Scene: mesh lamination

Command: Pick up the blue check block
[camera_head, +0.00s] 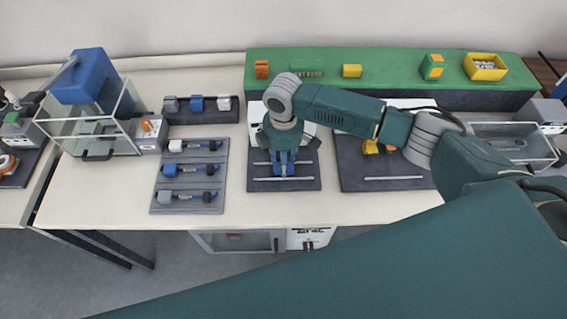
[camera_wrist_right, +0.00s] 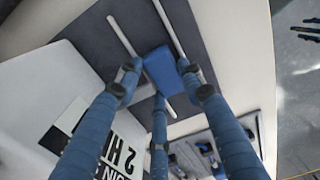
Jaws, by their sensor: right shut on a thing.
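The blue check block (camera_wrist_right: 163,68) sits between the fingertips of my right gripper (camera_wrist_right: 160,78) in the right wrist view. The fingers are closed in on its sides, and the gripper is shut on it. In the head view my right gripper (camera_head: 284,165) points down over a dark mat (camera_head: 262,184) with two light rails. There the gripper largely hides the block. The block is over the mat, close to the rails; I cannot tell whether it touches the mat. My left gripper is not in view.
A grey board (camera_head: 160,205) with several blue-and-white tools lies left of the mat. Another dark mat (camera_head: 400,175) lies to the right. A green shelf (camera_head: 390,63) with a yellow bin (camera_head: 470,72) runs along the back. A clear-walled box (camera_head: 75,145) stands at left.

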